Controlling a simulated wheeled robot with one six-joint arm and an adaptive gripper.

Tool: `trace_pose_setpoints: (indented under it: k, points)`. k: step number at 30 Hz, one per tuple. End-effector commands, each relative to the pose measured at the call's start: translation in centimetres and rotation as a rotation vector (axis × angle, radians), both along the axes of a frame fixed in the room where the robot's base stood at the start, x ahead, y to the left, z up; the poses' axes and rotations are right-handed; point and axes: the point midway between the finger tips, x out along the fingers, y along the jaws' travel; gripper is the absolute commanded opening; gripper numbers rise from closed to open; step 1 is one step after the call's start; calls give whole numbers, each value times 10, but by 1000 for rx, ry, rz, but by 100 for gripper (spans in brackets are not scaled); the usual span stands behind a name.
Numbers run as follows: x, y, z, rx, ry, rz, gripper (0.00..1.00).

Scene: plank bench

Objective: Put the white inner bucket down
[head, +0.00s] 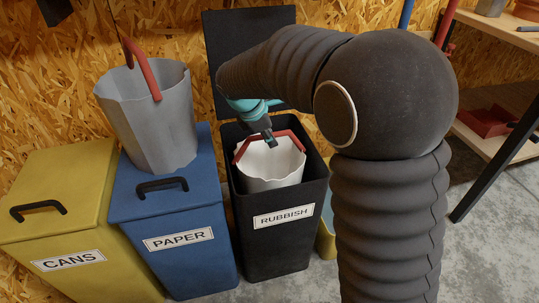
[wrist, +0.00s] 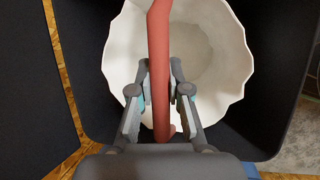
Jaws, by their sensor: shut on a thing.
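The white inner bucket (head: 268,164) sits inside the black RUBBISH bin (head: 278,255), its rim around the level of the bin's opening. In the wrist view the white bucket (wrist: 215,60) looks empty, with its inside facing the camera. Its red handle (wrist: 159,60) stands up and crosses between the fingers. My gripper (head: 271,140) is above the bucket and shut on the red handle. The wrist view shows my gripper's two fingers (wrist: 160,98) on either side of the handle. Whether the bucket touches the bin floor is hidden.
The bin's black lid (head: 235,35) stands open behind it. A grey bucket (head: 155,120) with a red handle stands on the blue PAPER bin (head: 188,270). A yellow CANS bin (head: 75,200) is at the left. A workbench (head: 500,40) is at the right.

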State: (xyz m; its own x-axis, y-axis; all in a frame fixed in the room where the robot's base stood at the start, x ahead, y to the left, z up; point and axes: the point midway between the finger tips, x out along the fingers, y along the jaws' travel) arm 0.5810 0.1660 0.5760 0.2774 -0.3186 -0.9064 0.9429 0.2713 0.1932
Motion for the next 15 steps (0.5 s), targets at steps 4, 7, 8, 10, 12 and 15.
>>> trace_pose_setpoints:
  k: [4,7,8,10,12,15]
  points:
    - [0,0,-9,-1,1,0,0]
    - [0,0,-16,0,1,0,0]
    - [0,0,-19,0,2,-1,0]
    - [0,0,-29,-1,3,0,0]
    - [0,0,-40,-1,3,1,0]
    - [0,0,-52,-1,1,0,0]
